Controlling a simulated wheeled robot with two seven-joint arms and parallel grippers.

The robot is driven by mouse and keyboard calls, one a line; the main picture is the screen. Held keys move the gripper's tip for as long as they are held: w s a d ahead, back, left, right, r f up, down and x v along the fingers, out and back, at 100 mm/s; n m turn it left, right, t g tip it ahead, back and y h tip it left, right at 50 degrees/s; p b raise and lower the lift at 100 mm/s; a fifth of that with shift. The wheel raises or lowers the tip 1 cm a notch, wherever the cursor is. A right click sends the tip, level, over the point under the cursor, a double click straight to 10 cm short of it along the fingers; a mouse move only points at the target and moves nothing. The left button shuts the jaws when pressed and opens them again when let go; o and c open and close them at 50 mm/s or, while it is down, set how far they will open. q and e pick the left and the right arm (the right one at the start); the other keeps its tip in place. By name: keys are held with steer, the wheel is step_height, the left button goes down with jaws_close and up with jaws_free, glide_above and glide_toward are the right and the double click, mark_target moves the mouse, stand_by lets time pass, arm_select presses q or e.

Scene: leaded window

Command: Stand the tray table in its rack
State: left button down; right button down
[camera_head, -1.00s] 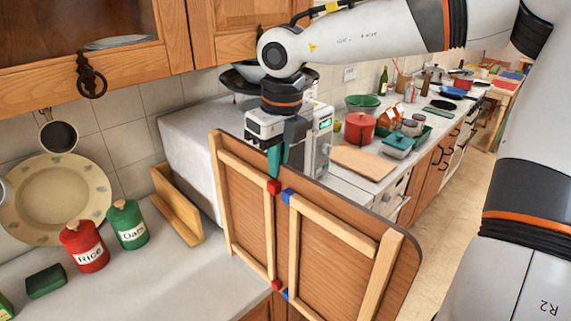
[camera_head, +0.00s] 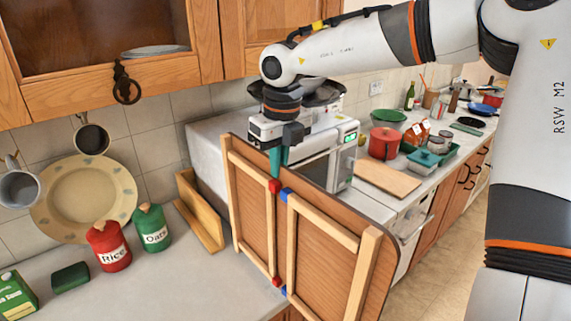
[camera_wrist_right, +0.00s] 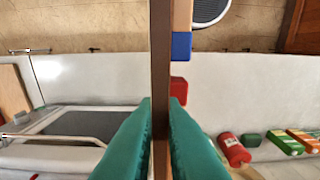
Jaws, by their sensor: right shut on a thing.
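The tray table (camera_head: 336,262) is a folded brown wooden board with pale leg frames and red and blue hinge blocks. It hangs upright, its underside facing me, at the counter's front edge. My right gripper (camera_head: 277,163) points down and is shut on its top edge. In the right wrist view the board (camera_wrist_right: 160,70) runs edge-on between the teal fingers (camera_wrist_right: 160,135). The wooden rack (camera_head: 197,208) stands on the counter against the tiled wall, left of the tray table and apart from it. The tray table's lower end is cut off. My left gripper is not in view.
A microwave (camera_head: 347,150) stands behind the tray table. The Rice jar (camera_head: 110,247), the Oats jar (camera_head: 151,228) and a plate (camera_head: 82,200) are left of the rack. The counter (camera_head: 190,280) in front of the rack is clear. A cabinet (camera_head: 100,60) hangs above.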

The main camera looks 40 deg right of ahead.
mark_target(242, 140)
steer(key=shift+w+a, duration=0.1)
steer(key=shift+w, duration=1.15)
steer(key=shift+w+a+p, duration=0.1)
steer(key=shift+w+p, duration=0.65)
steer(key=shift+w, duration=0.4)
steer(key=shift+w+a+f+p, duration=0.1)
steer(key=shift+w+p, duration=0.65)
steer(key=shift+w, duration=0.25)
steer(key=shift+w+a+f+p, duration=0.1)
steer(key=shift+w+p, duration=0.6)
steer(key=shift+w, duration=0.3)
steer(key=shift+w+a+p, duration=0.1)
steer(key=shift+w+p, duration=1.05)
steer(key=shift+w+f, duration=0.25)
steer(key=shift+w, duration=0.05)
steer(key=shift+w+a+b, duration=0.1)
steer(key=shift+w+b, duration=0.45)
steer(key=shift+w, duration=0.3)
steer(key=shift+r, duration=0.1)
